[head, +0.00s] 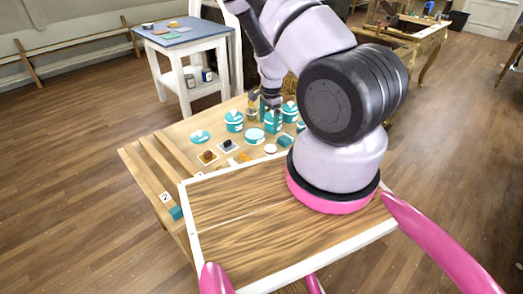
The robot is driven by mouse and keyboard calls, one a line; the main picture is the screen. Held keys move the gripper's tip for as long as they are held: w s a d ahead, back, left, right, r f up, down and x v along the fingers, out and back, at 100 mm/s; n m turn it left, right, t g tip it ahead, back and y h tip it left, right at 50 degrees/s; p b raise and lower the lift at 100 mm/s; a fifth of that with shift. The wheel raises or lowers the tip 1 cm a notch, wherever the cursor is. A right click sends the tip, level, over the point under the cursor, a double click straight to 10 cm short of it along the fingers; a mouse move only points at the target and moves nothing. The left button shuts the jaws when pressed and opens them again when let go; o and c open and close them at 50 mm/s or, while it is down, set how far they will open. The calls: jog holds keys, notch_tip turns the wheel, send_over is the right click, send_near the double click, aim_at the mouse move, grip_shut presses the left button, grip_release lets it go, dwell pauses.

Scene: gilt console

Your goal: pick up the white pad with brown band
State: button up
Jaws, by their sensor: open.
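My gripper (271,98) points down over the back of the table, among or above the teal and white containers, to the right of and beyond both squares. It is open. Its fingertips are small and partly lost against the containers, so contact cannot be told.
Several teal and white containers, such as a jar (234,121), crowd the table's back. A round white piece (270,149) and orange pieces (243,158) lie nearer. A number 2 card (165,197) and teal block (176,212) are at front left. A blue-topped white stand (180,36) stands behind.

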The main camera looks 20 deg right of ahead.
aim_at(270, 147)
jog(key=shift+h, duration=0.3)
jog(key=f, duration=0.8)
jog(key=d+f, duration=0.1)
jog(key=f, duration=0.4)
jog(key=shift+s+f, duration=0.1)
jog(key=shift+s, duration=0.1)
jog(key=c, duration=1.4)
notch_tip(270, 147, up, 10)
